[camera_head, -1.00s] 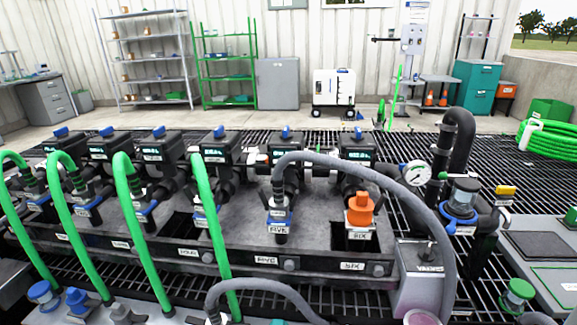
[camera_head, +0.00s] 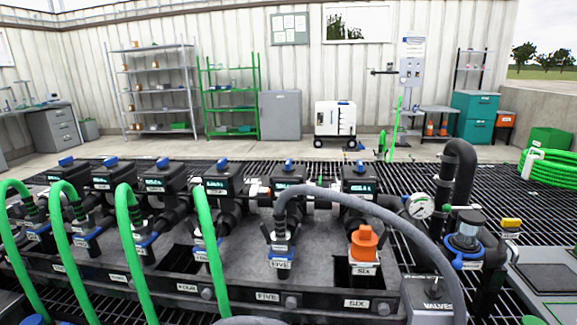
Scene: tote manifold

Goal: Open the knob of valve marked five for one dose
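The valve marked FIVE (camera_head: 281,250) stands right of the middle of the manifold, with a label and a blue collar. A grey hose (camera_head: 390,222) rises from its top and arches right. Behind it, in line, is a black metering unit (camera_head: 289,178) with a lit display and a small blue knob (camera_head: 289,163) on top. A second FIVE label (camera_head: 267,296) is on the front rail. The hose hides part of the pipework between. My gripper is in neither picture.
Green hoses (camera_head: 133,250) arch from the valves to the left. The valve marked SIX (camera_head: 364,270) has an orange cap (camera_head: 364,241). A pressure gauge (camera_head: 419,206) and a grey box marked VALVES (camera_head: 433,300) stand right. Open grating (camera_head: 330,168) runs behind the metering units.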

